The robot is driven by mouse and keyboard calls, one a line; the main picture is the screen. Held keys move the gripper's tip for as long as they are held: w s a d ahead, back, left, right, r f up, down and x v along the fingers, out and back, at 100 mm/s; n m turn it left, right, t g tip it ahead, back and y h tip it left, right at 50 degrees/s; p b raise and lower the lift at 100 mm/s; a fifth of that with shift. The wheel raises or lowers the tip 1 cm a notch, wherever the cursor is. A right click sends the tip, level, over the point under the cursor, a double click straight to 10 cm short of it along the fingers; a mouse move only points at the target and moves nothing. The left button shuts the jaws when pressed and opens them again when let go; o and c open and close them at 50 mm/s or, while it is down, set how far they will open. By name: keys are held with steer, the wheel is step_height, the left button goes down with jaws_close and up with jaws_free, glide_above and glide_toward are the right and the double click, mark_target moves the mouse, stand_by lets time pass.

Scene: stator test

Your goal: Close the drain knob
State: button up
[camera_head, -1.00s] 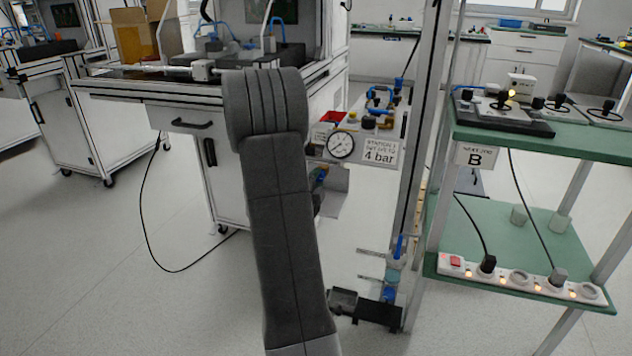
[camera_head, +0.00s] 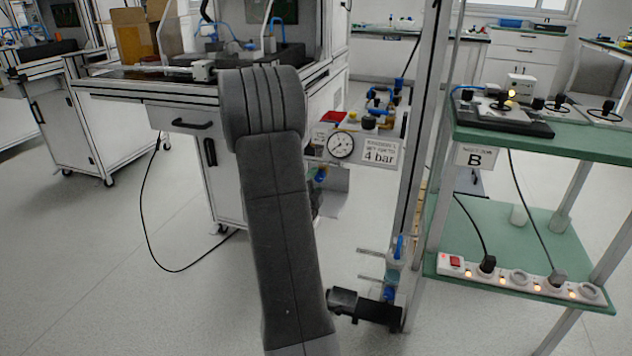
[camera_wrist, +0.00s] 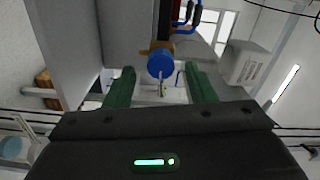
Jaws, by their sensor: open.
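The drain knob (camera_wrist: 160,65) is a round blue cap in the wrist view. It sits below a brass-coloured fitting (camera_wrist: 157,46), in the upper middle of the picture. My gripper (camera_wrist: 160,74) is open, with one green finger to the left of the knob and one to the right. The knob appears between the fingertips with a visible gap on each side. How far it lies beyond the tips is hard to tell. In the head view my arm hides part of the area, and the fingers are not clear there.
In the head view a pressure gauge (camera_head: 341,145) and a "4 bar" sign (camera_head: 380,153) are on the bench's right side. A green shelf rack (camera_head: 505,225) with a power strip (camera_head: 520,277) stands at the right. A black cable (camera_head: 146,215) lies on the open floor at left.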

steer(key=p+v, duration=0.2)
steer(key=v, duration=1)
steer(key=shift+s, duration=0.2)
steer(key=b+x, duration=0.2)
steer(key=x, duration=1.2)
steer(key=shift+b, duration=0.3)
steer(key=shift+s+a, duration=0.1)
